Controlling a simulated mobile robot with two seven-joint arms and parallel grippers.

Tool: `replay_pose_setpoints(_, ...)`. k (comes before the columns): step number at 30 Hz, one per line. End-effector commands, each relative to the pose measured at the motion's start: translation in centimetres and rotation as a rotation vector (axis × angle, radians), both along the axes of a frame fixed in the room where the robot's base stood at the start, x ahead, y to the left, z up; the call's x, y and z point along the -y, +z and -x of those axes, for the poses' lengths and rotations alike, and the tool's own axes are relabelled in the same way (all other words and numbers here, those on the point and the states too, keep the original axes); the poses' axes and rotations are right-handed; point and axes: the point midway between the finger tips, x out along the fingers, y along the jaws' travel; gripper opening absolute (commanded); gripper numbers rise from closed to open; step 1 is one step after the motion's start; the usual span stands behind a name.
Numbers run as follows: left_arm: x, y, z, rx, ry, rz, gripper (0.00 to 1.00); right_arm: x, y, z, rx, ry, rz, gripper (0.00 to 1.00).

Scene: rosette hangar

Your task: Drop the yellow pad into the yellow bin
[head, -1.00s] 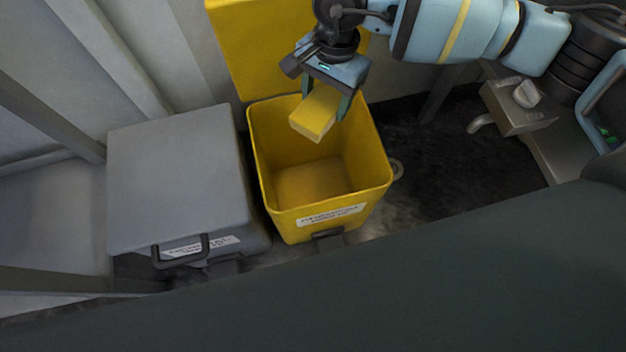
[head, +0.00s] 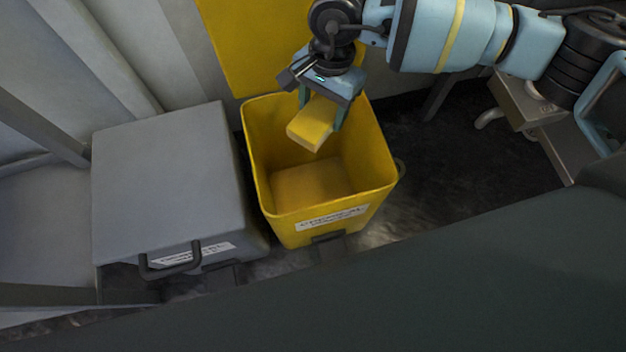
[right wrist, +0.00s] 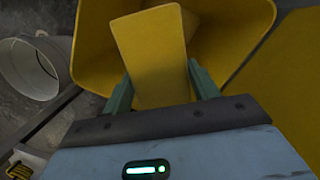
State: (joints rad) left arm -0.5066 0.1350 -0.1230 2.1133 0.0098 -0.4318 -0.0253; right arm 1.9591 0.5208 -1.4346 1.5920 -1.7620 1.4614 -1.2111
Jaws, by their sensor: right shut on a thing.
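The yellow pad (head: 312,124) is a block-like piece held by my right gripper (head: 322,112), which is shut on it. The pad hangs tilted over the mouth of the yellow bin (head: 345,222). The bin stands open with its yellow lid (head: 245,50) raised at the back, and its visible floor looks empty. In the right wrist view the pad (right wrist: 152,55) sits between the two green fingers (right wrist: 160,92), with the bin (right wrist: 235,35) around and beyond it. My left gripper is not in view.
A grey bin (head: 165,180) with a shut lid and a black handle stands left of the yellow bin. A metal bench or cart (head: 525,105) is at the right. A pale cylindrical container (right wrist: 30,70) shows in the right wrist view. Dark floor lies right of the bin.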

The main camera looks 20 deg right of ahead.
Motion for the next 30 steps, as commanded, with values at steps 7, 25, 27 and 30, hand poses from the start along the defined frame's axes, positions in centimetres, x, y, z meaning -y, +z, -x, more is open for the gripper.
replay_pose_setpoints(7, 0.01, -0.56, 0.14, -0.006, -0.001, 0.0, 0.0, 0.0, -0.87, -0.04, 0.001, 0.0, -0.001, 0.35)
replay_pose_setpoints(25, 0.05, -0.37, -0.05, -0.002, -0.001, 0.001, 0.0, 0.01, -0.81, -0.03, 0.001, -0.001, -0.001, 0.85)
replay_pose_setpoints(27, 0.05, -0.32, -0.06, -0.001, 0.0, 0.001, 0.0, 0.02, -0.68, -0.05, 0.001, -0.001, -0.001, 0.85)
replay_pose_setpoints(30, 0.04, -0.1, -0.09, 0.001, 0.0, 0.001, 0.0, 0.08, -0.1, -0.12, 0.002, -0.001, 0.0, 0.85)
